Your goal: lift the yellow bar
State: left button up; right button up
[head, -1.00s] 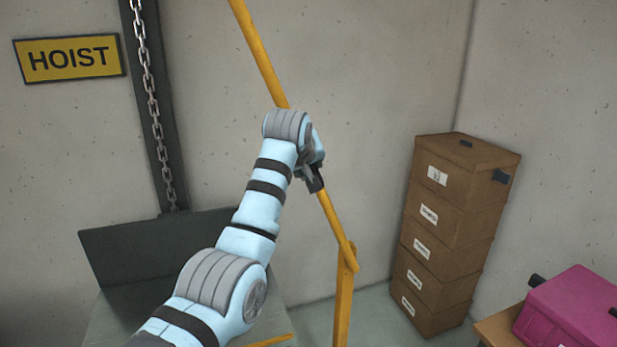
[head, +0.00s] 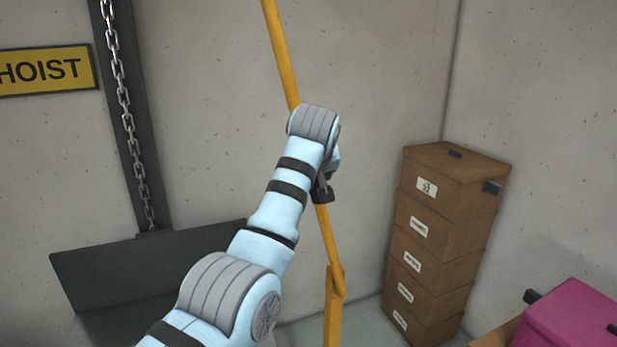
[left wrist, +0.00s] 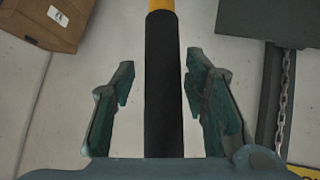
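The yellow bar (head: 285,62) is a long thin rod that runs from the top edge of the head view down to a joint on a yellow post (head: 332,315). It leans slightly, with its top to the left. My left gripper (head: 322,188) is at the lower half of the bar, partly hidden by my wrist. In the left wrist view, its two fingers (left wrist: 160,85) are spread on either side of the bar's black sleeve (left wrist: 162,60), with a visible gap on each side. The bar's yellow part (left wrist: 161,5) shows beyond the sleeve. My right gripper is not in view.
A stack of brown boxes (head: 440,240) stands right of the bar, with a pink case (head: 570,320) at the lower right. A chain (head: 122,95) hangs at left beside a HOIST sign (head: 45,70), above a dark panel (head: 150,265). Bare wall lies behind the bar.

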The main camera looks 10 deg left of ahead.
pick_arm(q)
jog(key=shift+w+d, duration=0.1)
jog(key=shift+d, duration=0.05)
jog(key=v, duration=0.7)
jog(key=shift+s+r, duration=0.15)
jog(key=shift+s, duration=0.1)
